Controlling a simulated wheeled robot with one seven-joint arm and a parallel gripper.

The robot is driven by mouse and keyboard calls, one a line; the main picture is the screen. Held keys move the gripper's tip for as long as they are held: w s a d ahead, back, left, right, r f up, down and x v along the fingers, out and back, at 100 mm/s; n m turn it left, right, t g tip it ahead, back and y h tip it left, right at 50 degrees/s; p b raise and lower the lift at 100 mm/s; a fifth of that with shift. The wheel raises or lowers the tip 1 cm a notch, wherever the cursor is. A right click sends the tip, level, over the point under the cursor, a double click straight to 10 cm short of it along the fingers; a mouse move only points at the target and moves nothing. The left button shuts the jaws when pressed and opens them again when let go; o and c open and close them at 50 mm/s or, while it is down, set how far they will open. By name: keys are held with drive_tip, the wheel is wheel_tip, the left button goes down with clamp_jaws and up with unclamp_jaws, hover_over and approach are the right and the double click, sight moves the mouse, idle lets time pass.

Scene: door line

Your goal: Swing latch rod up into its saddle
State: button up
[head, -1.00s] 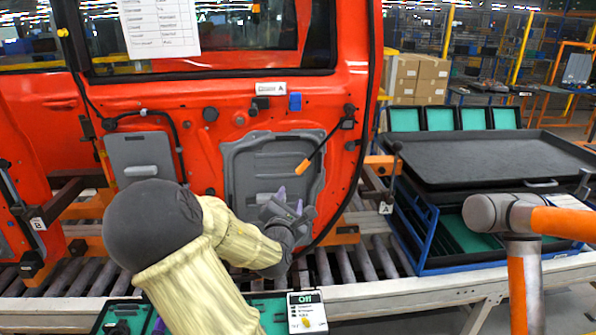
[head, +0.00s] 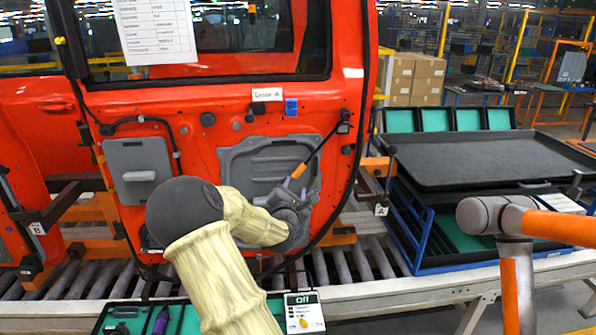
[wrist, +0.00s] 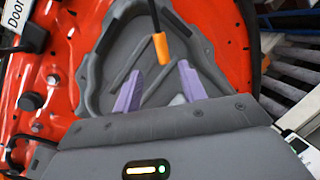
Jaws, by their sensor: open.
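The latch rod is a thin black rod (head: 326,141) on the red door, running down-left from a dark pivot at the door's right edge to an orange grip (head: 299,171). The grip (wrist: 160,46) also shows in the wrist view, just beyond and between my fingertips. In the wrist view my gripper (wrist: 160,68) is empty between the fingers; contact with the grip cannot be told.
The red door (head: 220,105) stands over a roller conveyor (head: 330,270). A grey recessed panel (head: 245,165) lies behind the rod. A black tray (head: 480,160) on a blue rack stands at right. A control box marked Off (head: 304,312) sits at the front.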

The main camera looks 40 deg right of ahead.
sight(299, 172)
drive_tip(key=p+x, duration=0.3)
drive_tip(key=x, duration=0.5)
drive_tip(key=shift+w+d+f, duration=0.1)
drive_tip(key=shift+w+d, duration=0.25)
drive_tip(key=shift+d, duration=0.1)
clamp_jaws()
